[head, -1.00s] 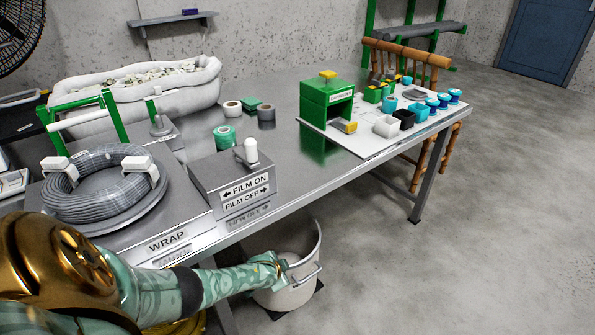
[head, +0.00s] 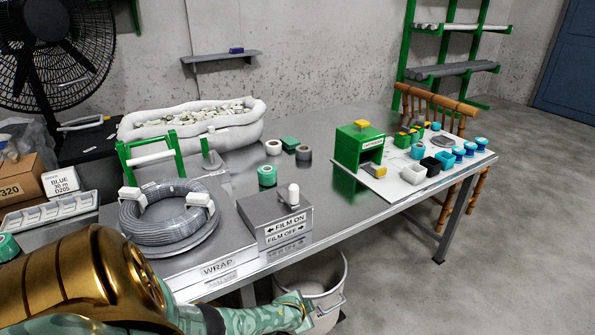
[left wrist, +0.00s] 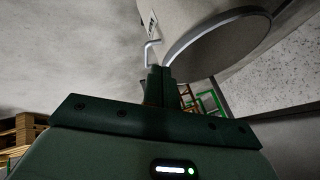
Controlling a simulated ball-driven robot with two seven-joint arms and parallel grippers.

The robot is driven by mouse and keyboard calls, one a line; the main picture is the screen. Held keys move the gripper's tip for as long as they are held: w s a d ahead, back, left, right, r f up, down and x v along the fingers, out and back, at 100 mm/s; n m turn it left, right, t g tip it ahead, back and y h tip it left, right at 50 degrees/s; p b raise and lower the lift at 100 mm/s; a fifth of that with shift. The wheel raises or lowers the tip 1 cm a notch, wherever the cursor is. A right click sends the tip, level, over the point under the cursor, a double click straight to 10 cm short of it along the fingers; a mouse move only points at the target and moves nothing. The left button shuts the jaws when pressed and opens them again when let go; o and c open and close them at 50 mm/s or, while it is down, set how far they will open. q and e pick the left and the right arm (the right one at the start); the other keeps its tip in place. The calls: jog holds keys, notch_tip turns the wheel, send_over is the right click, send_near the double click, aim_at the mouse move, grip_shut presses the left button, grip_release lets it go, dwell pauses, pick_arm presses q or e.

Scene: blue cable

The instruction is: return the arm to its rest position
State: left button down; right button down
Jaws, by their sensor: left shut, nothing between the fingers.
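My left arm comes in from the lower left of the head view. Its gripper (head: 305,308) is low, beside the table's front edge and in front of the pale bucket (head: 335,293). In the left wrist view the gripper's fingers (left wrist: 158,73) are together with nothing between them. The bucket's rim and wire handle (left wrist: 152,50) show just beyond the fingertips; whether they touch I cannot tell. My right gripper is not in view.
The steel table (head: 330,215) holds a grey cable coil (head: 165,215) on the wrap station, a film switch box (head: 270,215), tape rolls and a green box (head: 350,150). A fan (head: 55,50) stands at the back left. Open floor (head: 500,270) lies to the right.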

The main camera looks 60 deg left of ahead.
pick_arm(q)
jog(key=shift+s+d+r, duration=0.25)
jog(key=shift+s+r, duration=0.1)
jog(key=shift+r, duration=0.1)
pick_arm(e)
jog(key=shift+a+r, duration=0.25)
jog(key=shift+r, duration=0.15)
pick_arm(q)
jog(key=shift+f, duration=0.1)
